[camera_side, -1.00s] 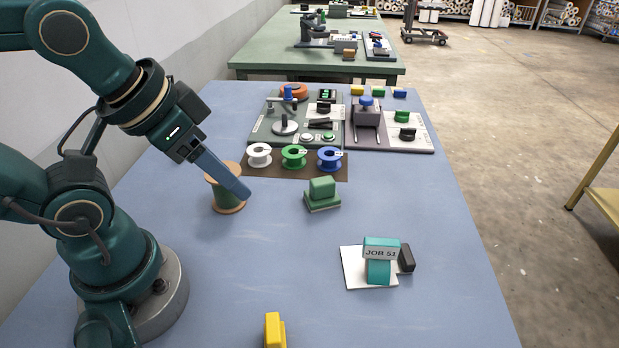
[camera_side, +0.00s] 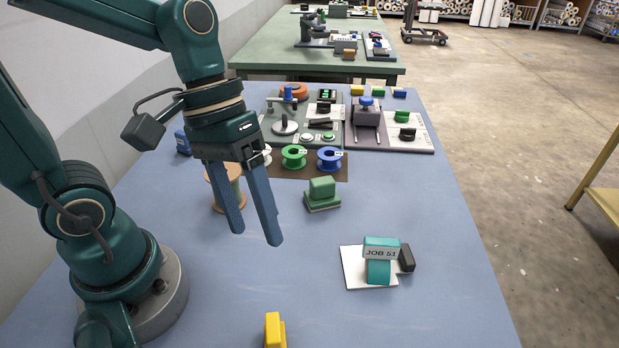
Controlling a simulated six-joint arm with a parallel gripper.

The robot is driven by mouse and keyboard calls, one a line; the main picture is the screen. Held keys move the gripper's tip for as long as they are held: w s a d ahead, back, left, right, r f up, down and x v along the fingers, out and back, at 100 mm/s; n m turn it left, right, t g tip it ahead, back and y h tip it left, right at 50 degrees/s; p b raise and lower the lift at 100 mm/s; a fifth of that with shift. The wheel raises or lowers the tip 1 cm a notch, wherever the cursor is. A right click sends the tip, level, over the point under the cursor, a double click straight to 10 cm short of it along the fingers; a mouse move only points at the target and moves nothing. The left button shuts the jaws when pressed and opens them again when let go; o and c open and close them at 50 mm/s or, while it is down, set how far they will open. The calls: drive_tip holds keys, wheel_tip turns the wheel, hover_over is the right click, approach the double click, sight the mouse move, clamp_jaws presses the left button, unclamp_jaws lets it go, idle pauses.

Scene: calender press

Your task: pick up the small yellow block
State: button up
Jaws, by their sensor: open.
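A yellow block (camera_side: 273,331) stands at the front edge of the picture, cut off by the bottom border. Another, smaller yellow block (camera_side: 357,90) lies at the back of the blue table, left of a green and a blue one. My gripper (camera_side: 256,236) is open and empty, its two blue fingers pointing down above the table. It is above and behind the front yellow block in the picture, well apart from it. It is far in front of the back yellow block.
A teal "JOB 51" holder (camera_side: 381,262) sits on a white plate. The table (camera_side: 400,325) is clear around the front yellow block.

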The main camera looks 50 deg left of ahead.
sight(275, 337)
drive_tip(key=d+f+n+g+h, duration=0.1)
drive_tip(key=f+n+g+h, duration=0.1)
drive_tip(key=f, duration=0.1)
drive_tip(key=d+f+n+g+h, duration=0.1)
drive_tip(key=f+n+g+h, duration=0.1)
drive_tip(key=f+n, duration=0.1)
drive_tip(key=d+f+n+g+h, duration=0.2)
drive_tip(key=f+n+h, duration=0.1)
drive_tip(key=f, duration=0.1)
drive_tip(key=shift+f+g, duration=0.25)
drive_tip(key=shift+g, duration=0.05)
drive_tip(key=shift+s+f+n, duration=0.3)
drive_tip(key=shift+s+f, duration=0.1)
drive_tip(key=shift+s+d+f+h, duration=0.1)
drive_tip(key=shift+s+d+h, duration=0.05)
drive_tip(key=shift+h, duration=0.15)
drive_tip(key=shift+x, duration=2.35)
clamp_jaws()
